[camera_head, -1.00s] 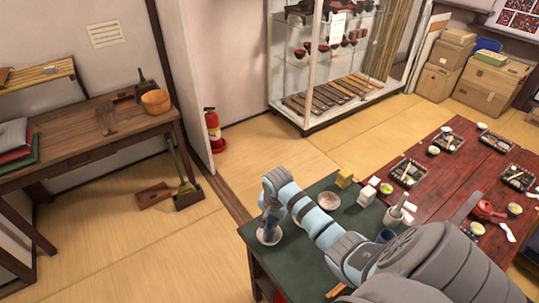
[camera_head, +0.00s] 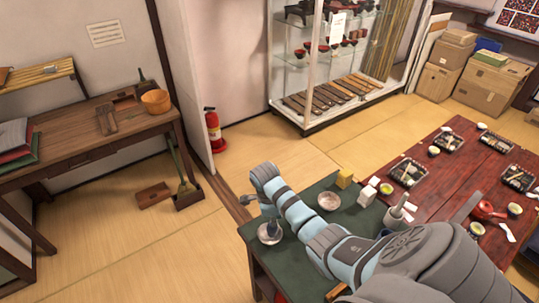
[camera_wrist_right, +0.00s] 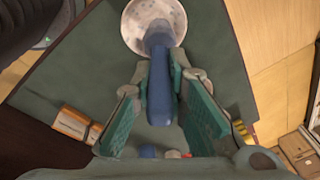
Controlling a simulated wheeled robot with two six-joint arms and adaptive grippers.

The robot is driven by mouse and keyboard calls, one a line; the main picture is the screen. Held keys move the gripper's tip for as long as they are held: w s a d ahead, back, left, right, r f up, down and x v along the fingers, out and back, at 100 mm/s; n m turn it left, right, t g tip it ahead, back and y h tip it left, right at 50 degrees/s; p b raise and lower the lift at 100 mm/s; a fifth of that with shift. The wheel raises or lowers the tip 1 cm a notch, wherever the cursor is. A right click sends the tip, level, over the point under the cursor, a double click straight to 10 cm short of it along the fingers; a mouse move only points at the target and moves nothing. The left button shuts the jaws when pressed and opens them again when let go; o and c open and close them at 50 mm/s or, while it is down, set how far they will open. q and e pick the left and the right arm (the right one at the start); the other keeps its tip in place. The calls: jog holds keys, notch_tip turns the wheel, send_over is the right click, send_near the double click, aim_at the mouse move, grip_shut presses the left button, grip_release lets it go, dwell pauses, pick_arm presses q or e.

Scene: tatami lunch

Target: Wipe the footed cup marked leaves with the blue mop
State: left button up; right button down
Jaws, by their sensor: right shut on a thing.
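My right gripper (camera_wrist_right: 160,88) is shut on the blue mop (camera_wrist_right: 160,95), held between its teal pads. The mop's far end reaches over a pale speckled round vessel (camera_wrist_right: 133,25), likely the footed cup, at the top of the wrist view. In the head view this vessel (camera_head: 262,238) stands at the near left part of the green tabletop. The mop (camera_head: 274,228) appears over or inside its opening; contact is unclear. The vessel's foot and leaf marking cannot be made out. My left gripper is not in view.
A second pale bowl (camera_head: 329,201), a yellow block (camera_head: 344,178) and white blocks (camera_head: 367,195) stand further back on the green table (camera_head: 300,262). A grey container (camera_head: 393,218) holds a tool. The red table (camera_head: 445,180) with meal trays adjoins at the right.

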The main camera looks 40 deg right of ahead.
jog(key=n, duration=0.6)
jog(key=shift+a+t, duration=0.1)
jog(key=shift+t, duration=0.3)
jog(key=n, duration=0.3)
jog(key=shift+w+y, duration=0.1)
jog(key=shift+y, duration=0.2)
jog(key=n+t, duration=0.1)
jog(key=n, duration=0.4)
jog(key=shift+a+y, duration=0.15)
jog(key=shift+y, duration=0.25)
jog(key=shift+w, duration=0.1)
